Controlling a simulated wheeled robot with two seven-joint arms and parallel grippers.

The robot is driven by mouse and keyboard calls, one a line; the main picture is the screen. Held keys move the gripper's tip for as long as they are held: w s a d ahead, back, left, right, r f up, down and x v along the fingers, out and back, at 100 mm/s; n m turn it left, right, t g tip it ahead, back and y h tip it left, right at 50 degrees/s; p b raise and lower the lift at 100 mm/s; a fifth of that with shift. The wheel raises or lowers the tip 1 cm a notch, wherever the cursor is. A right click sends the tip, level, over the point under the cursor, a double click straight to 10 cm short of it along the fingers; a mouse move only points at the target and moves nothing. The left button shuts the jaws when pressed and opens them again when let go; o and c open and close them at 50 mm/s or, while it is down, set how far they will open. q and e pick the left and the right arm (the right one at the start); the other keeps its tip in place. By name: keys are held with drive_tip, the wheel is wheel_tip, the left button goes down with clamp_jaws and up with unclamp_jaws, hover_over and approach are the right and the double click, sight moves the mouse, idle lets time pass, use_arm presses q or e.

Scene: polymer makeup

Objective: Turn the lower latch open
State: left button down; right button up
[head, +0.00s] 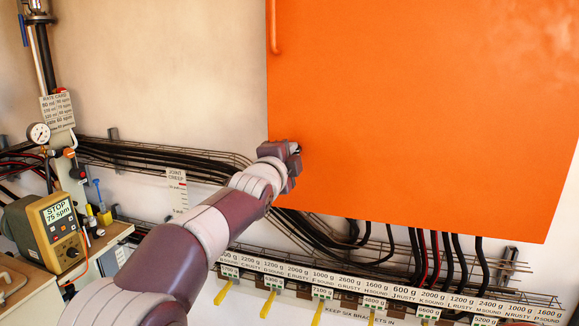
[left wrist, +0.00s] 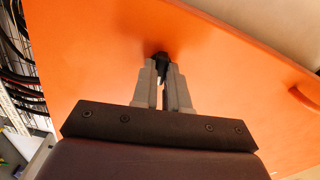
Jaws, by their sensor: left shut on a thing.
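The large orange cabinet door (head: 420,100) fills the upper right of the head view. A small dark latch (left wrist: 161,58) sits on the orange panel in the left wrist view, between my fingertips. My left gripper (head: 294,150) is at the lower left edge of the orange door. In the left wrist view the two grey fingers of my left gripper (left wrist: 163,70) are closed around the dark latch. The fingers hide part of the latch. In the head view my own wrist hides the latch. My right gripper is not in view.
An orange handle (head: 273,28) stands on the door's upper left edge. Black cables (head: 150,155) run along the wall behind and below the door. A labelled rail (head: 400,293) with yellow tags lies below. A yellow meter (head: 57,226) stands at the left.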

use_arm(q)
drive_tip(key=shift+f+m+b, duration=0.1)
drive_tip(key=shift+m+b, duration=0.45)
drive_tip(key=shift+m, duration=0.45)
drive_tip(key=c, duration=1.1)
unclamp_jaws()
drive_tip(key=shift+c, duration=0.2)
drive_tip(key=b+v, duration=0.4)
drive_tip(key=v, duration=0.8)
drive_tip(key=shift+s, duration=0.3)
